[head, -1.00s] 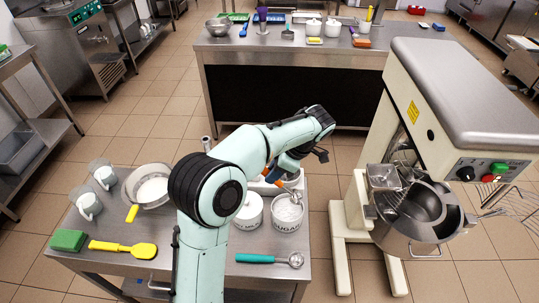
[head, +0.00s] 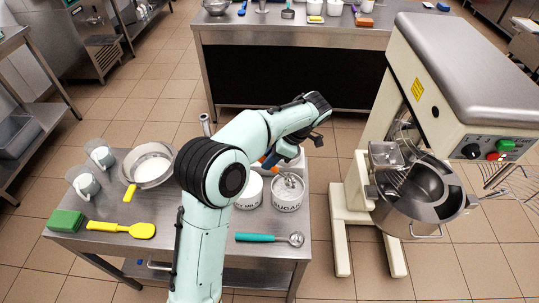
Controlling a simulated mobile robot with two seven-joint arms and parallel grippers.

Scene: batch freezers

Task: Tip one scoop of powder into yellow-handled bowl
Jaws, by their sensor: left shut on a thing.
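The yellow-handled bowl (head: 168,172) is a steel bowl at the left of the near table, with white powder inside and its yellow handle (head: 130,192) towards the front. My left gripper (head: 272,164) is partly hidden behind its own arm and is shut on a scoop with an orange handle (head: 267,158). The scoop's metal head (head: 292,182) is at the mouth of a white tub labelled SUGAR (head: 287,205); whether it touches the powder is unclear. A second white tub (head: 249,195) stands left of it, partly hidden by my arm. My right gripper is out of view.
Two cups (head: 86,184) stand left of the bowl. A green block (head: 65,222), a yellow spatula (head: 122,229) and a teal-handled scoop (head: 268,238) lie along the front. A large mixer (head: 460,80) stands to the right. My arm crosses between bowl and tubs.

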